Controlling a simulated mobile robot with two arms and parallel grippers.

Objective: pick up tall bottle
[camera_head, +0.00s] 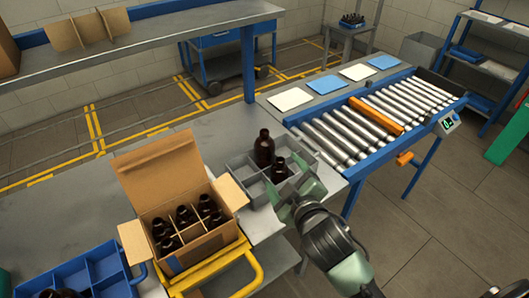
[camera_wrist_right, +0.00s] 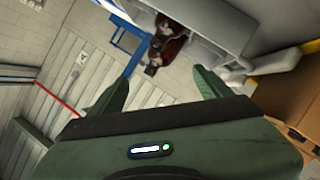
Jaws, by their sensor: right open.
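A tall amber bottle (camera_head: 264,149) stands upright in a grey divided tray (camera_head: 240,167) on the table. A shorter dark bottle (camera_head: 280,171) stands in the tray in front of it, to the right. My right gripper (camera_head: 297,184) is open and empty at the tray's front right, close to the shorter bottle. In the right wrist view, my two green fingers (camera_wrist_right: 160,88) are spread apart, with dark reddish bottles (camera_wrist_right: 168,40) beyond them. My left gripper is not in view.
An open cardboard box (camera_head: 190,238) with several dark bottles stands left of the tray, with a yellow-handled carrier (camera_head: 243,268) around its front. A blue divided crate (camera_head: 90,272) is at the lower left. A roller conveyor (camera_head: 370,120) lies to the right; a shelf (camera_head: 150,38) hangs above the back edge.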

